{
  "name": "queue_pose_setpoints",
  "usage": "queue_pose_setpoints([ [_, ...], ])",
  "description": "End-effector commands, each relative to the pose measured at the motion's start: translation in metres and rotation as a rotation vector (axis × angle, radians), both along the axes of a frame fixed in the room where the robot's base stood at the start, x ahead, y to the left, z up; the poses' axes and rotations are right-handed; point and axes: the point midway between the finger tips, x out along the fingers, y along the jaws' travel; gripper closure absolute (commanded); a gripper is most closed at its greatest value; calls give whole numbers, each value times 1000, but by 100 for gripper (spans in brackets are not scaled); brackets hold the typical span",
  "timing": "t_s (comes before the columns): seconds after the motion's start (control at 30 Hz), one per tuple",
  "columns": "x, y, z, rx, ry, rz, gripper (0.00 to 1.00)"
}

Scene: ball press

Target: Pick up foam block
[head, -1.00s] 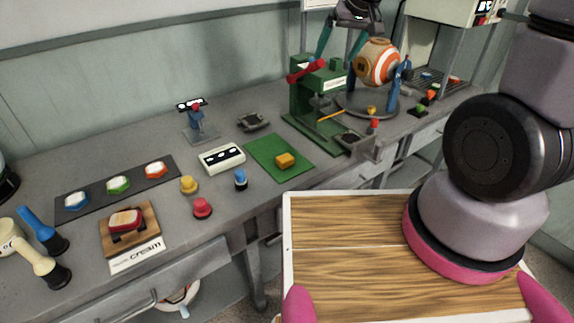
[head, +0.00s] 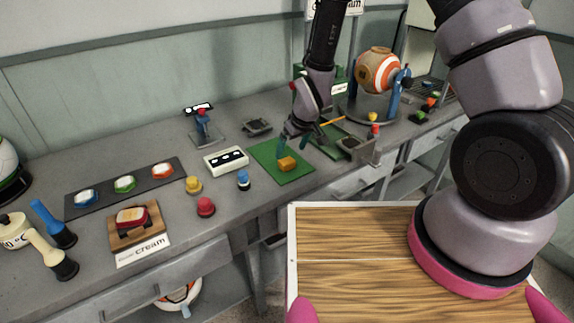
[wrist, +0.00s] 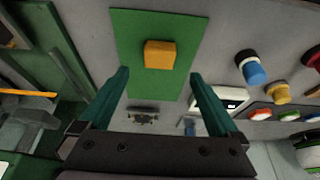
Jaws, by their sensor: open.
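The foam block (head: 287,163) is a small orange-yellow block lying on a green mat (head: 268,152) on the grey bench. In the wrist view the foam block (wrist: 159,54) sits on the green mat (wrist: 128,28), ahead of and between the lines of my two fingers. My gripper (head: 292,147) is above the mat, just behind the block in the head view. Its teal fingers (wrist: 160,82) are spread wide with nothing between them. I see no contact with the block.
A green press (head: 327,130) stands to the right of the mat. A white panel (head: 226,160) lies to its left, with a blue button (head: 243,180) in front. A dark device (head: 257,126) is behind. A ball (head: 377,70) rests on a stand farther right.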

Motion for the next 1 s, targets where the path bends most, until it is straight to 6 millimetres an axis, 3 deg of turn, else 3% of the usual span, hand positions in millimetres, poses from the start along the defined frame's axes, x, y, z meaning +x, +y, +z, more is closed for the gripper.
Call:
queue_pose_setpoints([
  [0.2, 5, 3, -15, 0, 1, -1, 3],
  [0.5, 17, 10, -53, -1, 1, 0, 3],
  [0.8, 19, 11, -57, 0, 0, -1, 3],
  [0.87, 19, 11, -57, 0, 0, -1, 22],
  [1.0, 19, 11, -57, 0, 0, -1, 75],
])
